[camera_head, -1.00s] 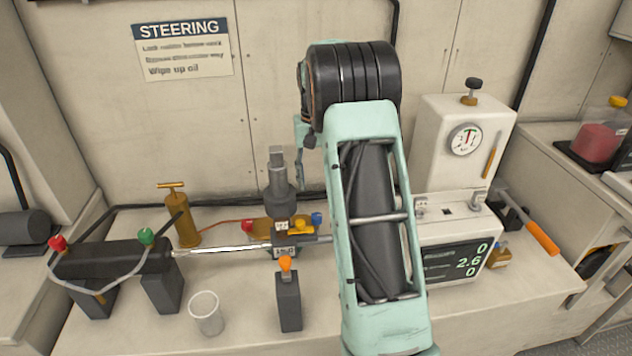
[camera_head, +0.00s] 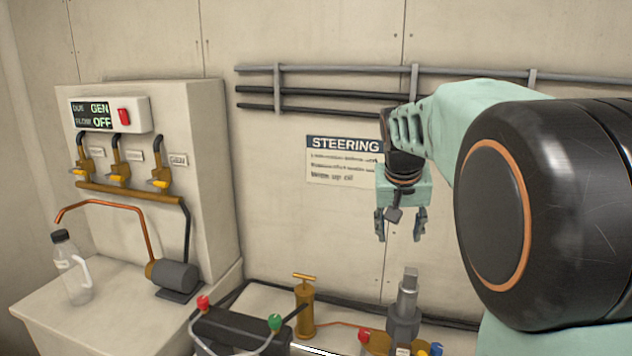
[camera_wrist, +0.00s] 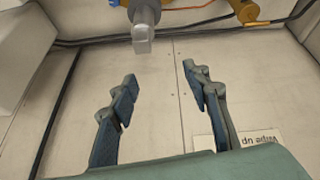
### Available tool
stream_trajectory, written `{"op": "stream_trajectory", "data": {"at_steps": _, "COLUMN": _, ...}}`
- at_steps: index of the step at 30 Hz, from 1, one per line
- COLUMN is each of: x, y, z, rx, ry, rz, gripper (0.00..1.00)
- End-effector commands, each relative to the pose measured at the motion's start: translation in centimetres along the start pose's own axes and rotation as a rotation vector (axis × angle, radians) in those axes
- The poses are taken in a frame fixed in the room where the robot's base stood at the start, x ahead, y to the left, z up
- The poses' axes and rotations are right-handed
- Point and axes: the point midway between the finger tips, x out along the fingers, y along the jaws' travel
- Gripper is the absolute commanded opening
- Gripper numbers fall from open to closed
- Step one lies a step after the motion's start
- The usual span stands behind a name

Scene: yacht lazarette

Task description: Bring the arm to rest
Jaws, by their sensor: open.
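My gripper (camera_head: 400,228) hangs fingers-down from my raised arm in the head view, in front of the wall and just right of the STEERING sign (camera_head: 328,170). It is open and empty, with a clear gap between its fingers. In the wrist view my gripper (camera_wrist: 162,95) shows both fingers spread with nothing between them. My arm is bent and large at the right of the head view, hiding part of the wall and bench there.
Below stand a brass pump (camera_head: 305,310), a grey steering cylinder post (camera_head: 404,305) and a black block with red and green knobs (camera_head: 240,335). At left are a valve panel (camera_head: 140,165), a small motor (camera_head: 175,277) and a bottle (camera_head: 72,270). Pipes (camera_head: 330,80) cross the wall.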

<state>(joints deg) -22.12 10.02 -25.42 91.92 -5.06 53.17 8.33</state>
Motion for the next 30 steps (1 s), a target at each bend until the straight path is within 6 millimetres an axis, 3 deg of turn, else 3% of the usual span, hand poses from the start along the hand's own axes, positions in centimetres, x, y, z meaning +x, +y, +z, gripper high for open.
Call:
{"op": "stream_trajectory", "data": {"at_steps": 1, "x": -1.8, "y": -1.0, "z": -0.7, "rx": 0.007, "ry": 0.044, "rz": -0.026, "gripper": 0.44}}
{"op": "stream_trajectory", "data": {"at_steps": 6, "x": -5.2, "y": -3.0, "z": -2.2, "rx": 0.042, "ry": 0.144, "rz": -0.092, "gripper": 0.44}}
{"op": "stream_trajectory", "data": {"at_steps": 19, "x": -11.1, "y": -6.0, "z": -4.2, "rx": 0.114, "ry": 0.29, "rz": -0.241, "gripper": 0.44}}
{"op": "stream_trajectory", "data": {"at_steps": 30, "x": -11.6, "y": -3.2, "z": 2.4, "rx": 0.1, "ry": 0.203, "rz": -0.271, "gripper": 0.44}}
